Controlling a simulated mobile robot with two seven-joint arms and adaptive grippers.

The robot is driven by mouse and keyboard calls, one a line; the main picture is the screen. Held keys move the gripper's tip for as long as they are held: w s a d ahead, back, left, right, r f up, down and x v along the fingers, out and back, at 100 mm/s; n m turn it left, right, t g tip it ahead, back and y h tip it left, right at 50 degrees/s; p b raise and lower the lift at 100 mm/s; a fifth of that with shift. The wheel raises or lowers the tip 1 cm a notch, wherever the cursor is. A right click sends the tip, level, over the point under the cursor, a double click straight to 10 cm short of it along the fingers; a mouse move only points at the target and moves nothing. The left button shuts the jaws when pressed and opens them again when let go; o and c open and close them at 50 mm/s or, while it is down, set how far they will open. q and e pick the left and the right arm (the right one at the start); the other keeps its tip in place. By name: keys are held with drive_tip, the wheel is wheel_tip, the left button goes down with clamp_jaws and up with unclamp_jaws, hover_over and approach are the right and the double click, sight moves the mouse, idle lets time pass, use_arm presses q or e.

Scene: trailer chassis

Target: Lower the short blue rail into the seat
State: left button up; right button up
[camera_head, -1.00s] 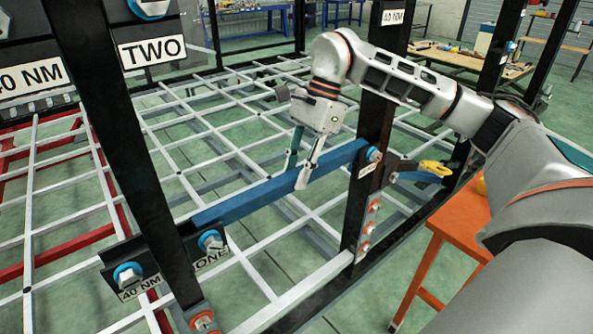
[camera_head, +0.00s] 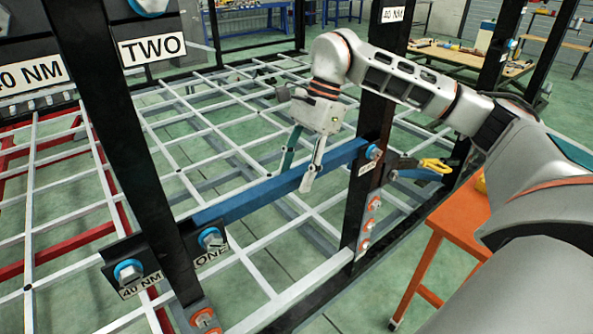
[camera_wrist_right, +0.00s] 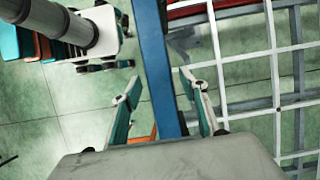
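The short blue rail (camera_head: 245,200) spans between the left black post (camera_head: 128,160) and the right black post (camera_head: 373,135), its ends at the bolted brackets. A label reading ONE (camera_head: 212,259) is by its left end; whether it is fully seated there cannot be told. My right gripper (camera_head: 297,178) is over the rail's right half, one finger on each side. In the right wrist view the rail (camera_wrist_right: 155,60) runs between the spread fingertips (camera_wrist_right: 159,84), with a gap visible on both sides. My left gripper is in neither view.
A white lattice frame (camera_head: 235,150) lies behind and below the rail. An orange table (camera_head: 463,215) stands at right, near my right arm. A yellow-handled tool (camera_head: 435,167) is by the right post. A large bracket labelled TWO (camera_head: 152,49) is at upper left.

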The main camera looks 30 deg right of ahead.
drive_tip(key=shift+f, duration=0.1)
wheel_tip(320, 180, up, 10)
idle(0.4)
drive_tip(key=shift+s, duration=0.1)
